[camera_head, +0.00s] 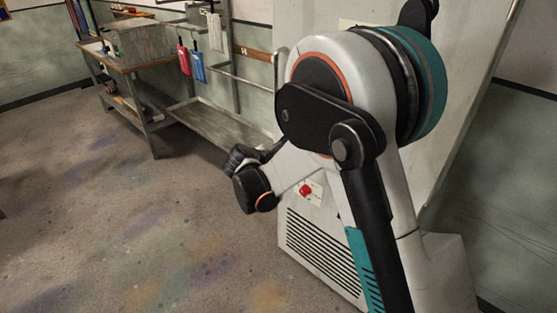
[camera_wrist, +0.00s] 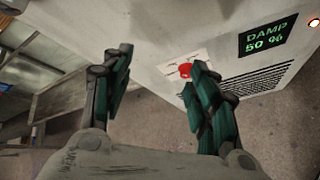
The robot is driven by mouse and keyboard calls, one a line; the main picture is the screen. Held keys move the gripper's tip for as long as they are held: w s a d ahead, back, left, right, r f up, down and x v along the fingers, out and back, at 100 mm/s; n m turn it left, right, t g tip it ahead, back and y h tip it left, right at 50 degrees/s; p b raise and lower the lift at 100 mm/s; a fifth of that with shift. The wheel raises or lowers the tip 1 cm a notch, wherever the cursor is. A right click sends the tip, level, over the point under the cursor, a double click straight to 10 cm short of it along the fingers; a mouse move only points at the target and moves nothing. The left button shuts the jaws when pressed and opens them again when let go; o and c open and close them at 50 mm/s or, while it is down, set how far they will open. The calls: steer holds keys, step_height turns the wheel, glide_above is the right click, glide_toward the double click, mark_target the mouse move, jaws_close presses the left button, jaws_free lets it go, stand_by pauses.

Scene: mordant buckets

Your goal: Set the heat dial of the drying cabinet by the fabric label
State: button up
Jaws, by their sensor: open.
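The drying cabinet (camera_head: 330,225) is off-white with a slotted vent, and much of it is behind my arm in the head view. Its red dial (camera_head: 305,190) sits on a pale plate above the vent. In the wrist view the red dial (camera_wrist: 185,70) shows just left of the right fingertip; I cannot tell if they touch. My gripper (camera_wrist: 158,65) is open, with nothing seen between its teal fingers. In the head view my gripper (camera_head: 240,158) is left of the dial and partly hidden. A dark display (camera_wrist: 266,36) reads "DAMP 50 %". I cannot identify the fabric label.
A glowing lamp (camera_wrist: 314,22) is near the display. A workbench (camera_head: 128,60) stands at the back left. A red item (camera_head: 184,60) and a blue item (camera_head: 197,68) hang by a metal rack with a low shelf (camera_head: 225,128). The floor at left is clear.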

steer(key=shift+r, duration=0.1)
stand_by(0.3)
steer(key=m+h+b, duration=0.3)
steer(key=m, duration=2.5)
glide_toward(302, 193)
steer(key=b+x, duration=0.3)
steer(key=x, duration=0.4)
steer(key=shift+s+d+b, duration=0.1)
steer(key=shift+s+b, duration=0.05)
steer(key=shift+b, duration=0.15)
steer(key=shift+x, duration=0.85)
steer(key=shift+r, duration=0.1)
steer(key=c, duration=1.1)
